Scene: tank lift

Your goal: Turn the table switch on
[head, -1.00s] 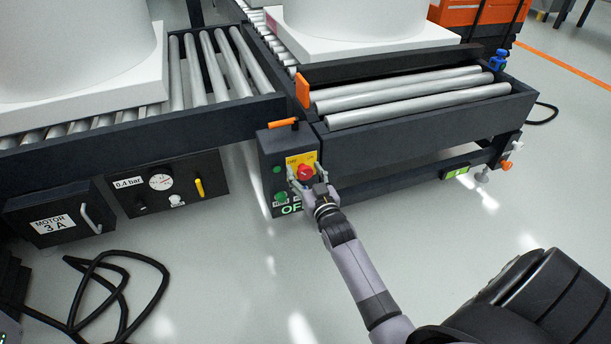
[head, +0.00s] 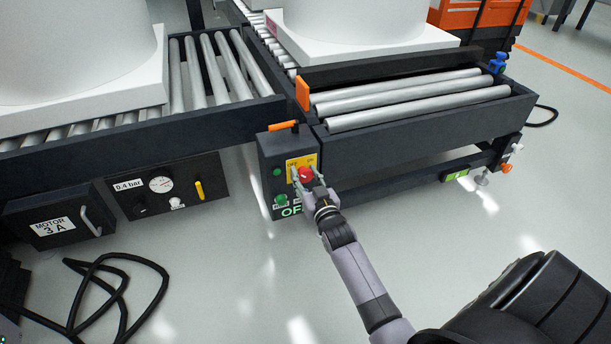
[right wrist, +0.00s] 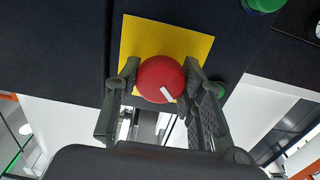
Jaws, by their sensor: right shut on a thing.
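The table switch is a red round knob (head: 305,173) on a yellow plate (head: 293,162), on the dark control box (head: 272,155) at the corner of the roller table. My right gripper (head: 307,178) has its fingers on either side of the red knob and is shut on it. In the right wrist view the red knob (right wrist: 161,79) with a white mark sits between the two fingertips, in front of the yellow plate (right wrist: 140,37). Lettering reading "OF" shows below on the box; the rest of it is hidden by my gripper. My left gripper is not in view.
A green button (head: 281,200) and a small green lamp (head: 277,172) are on the same box. An orange lever (head: 284,125) sticks out on top. Left are a gauge panel (head: 168,185) and a motor box (head: 60,222). A black cable (head: 120,290) lies on the floor.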

